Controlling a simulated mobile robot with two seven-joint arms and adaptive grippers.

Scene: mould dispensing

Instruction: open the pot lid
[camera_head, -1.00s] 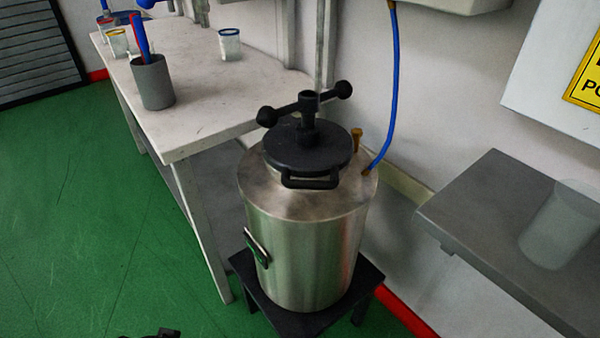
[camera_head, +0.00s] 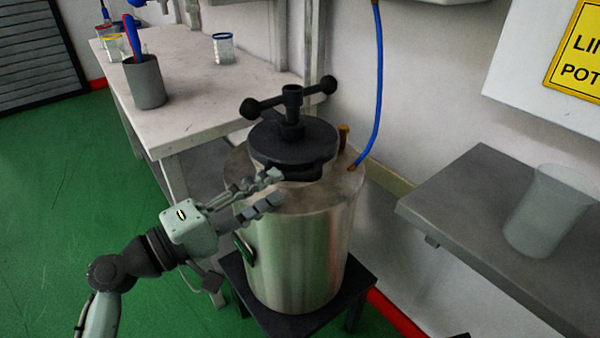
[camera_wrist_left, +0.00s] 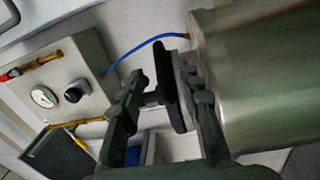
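The metal pot (camera_head: 300,245) stands upright on a small dark stool. Its round black lid (camera_head: 292,138) sits on top, with a black T-shaped handle (camera_head: 292,98) above it. A small loop handle at the lid's front is partly hidden by my left gripper. My left gripper (camera_head: 271,187) is at the lid's front left edge, with its fingers apart. In the left wrist view, the dark lid (camera_wrist_left: 172,88) shows edge-on between the spread fingers (camera_wrist_left: 162,72), and the pot (camera_wrist_left: 265,60) is at right. I cannot tell whether a finger touches the lid. My right gripper is not identifiable.
A white table (camera_head: 205,95) with a grey cup (camera_head: 145,82) and several small containers is behind left. A grey shelf (camera_head: 455,195) with a translucent beaker (camera_head: 547,212) is at right. A blue hose (camera_head: 377,90) runs to the pot's top. Green floor is clear at left.

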